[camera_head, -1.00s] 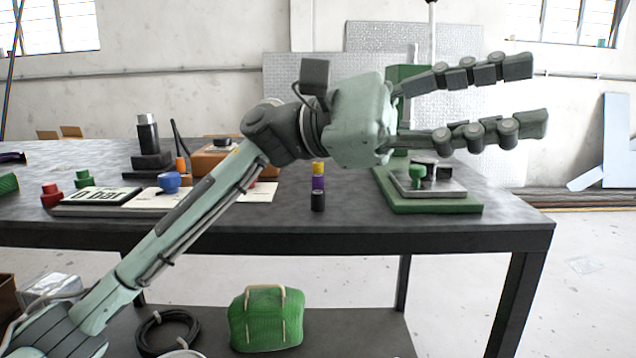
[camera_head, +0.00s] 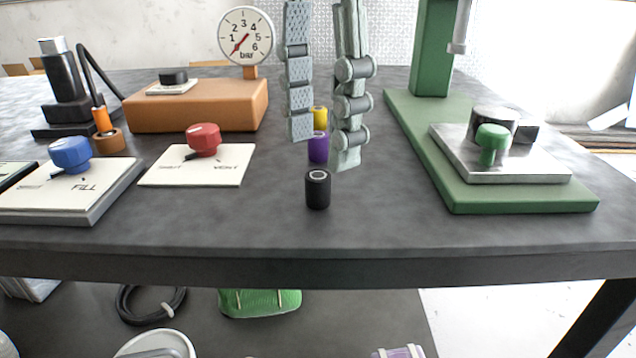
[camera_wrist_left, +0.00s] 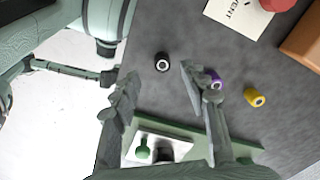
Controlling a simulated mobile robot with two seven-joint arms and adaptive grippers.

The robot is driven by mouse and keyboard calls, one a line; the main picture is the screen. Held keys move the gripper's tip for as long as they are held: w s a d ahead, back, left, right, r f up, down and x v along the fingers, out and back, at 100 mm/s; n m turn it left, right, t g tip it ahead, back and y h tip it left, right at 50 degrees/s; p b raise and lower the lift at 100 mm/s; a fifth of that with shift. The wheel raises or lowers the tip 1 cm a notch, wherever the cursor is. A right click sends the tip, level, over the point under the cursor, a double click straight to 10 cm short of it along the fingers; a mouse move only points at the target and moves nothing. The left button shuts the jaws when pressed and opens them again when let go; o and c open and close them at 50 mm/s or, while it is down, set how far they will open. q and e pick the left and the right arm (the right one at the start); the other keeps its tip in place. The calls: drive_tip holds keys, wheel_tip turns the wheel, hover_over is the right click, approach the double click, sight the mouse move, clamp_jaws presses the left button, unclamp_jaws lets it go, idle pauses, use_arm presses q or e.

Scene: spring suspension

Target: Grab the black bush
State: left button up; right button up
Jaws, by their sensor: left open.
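The black bush (camera_head: 318,189) is a short dark cylinder with a hole in its top, standing upright on the grey table near its front edge. Behind it in a row stand a purple bush (camera_head: 318,148) and a yellow bush (camera_head: 320,116). My left gripper (camera_head: 325,150) points down, open and empty, above and behind the black bush in the head view. The left wrist view shows the black bush (camera_wrist_left: 162,61) between and beyond the two open fingers (camera_wrist_left: 158,80), not touched. There the purple bush (camera_wrist_left: 213,80) is partly hidden by one finger. My right gripper is not seen.
A green press stand (camera_head: 520,195) with a metal plate and green knob is at right. Left are a white panel with red knob (camera_head: 203,140), a blue-knob panel (camera_head: 70,155), an orange block (camera_head: 200,105) and a pressure gauge (camera_head: 245,37). Table around the black bush is clear.

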sight(319, 175)
use_arm(q)
drive_tip(key=f, duration=0.4)
drive_tip(key=shift+w+f, duration=0.15)
drive_tip(key=shift+w, duration=0.05)
drive_tip(key=shift+c, duration=0.3)
clamp_jaws()
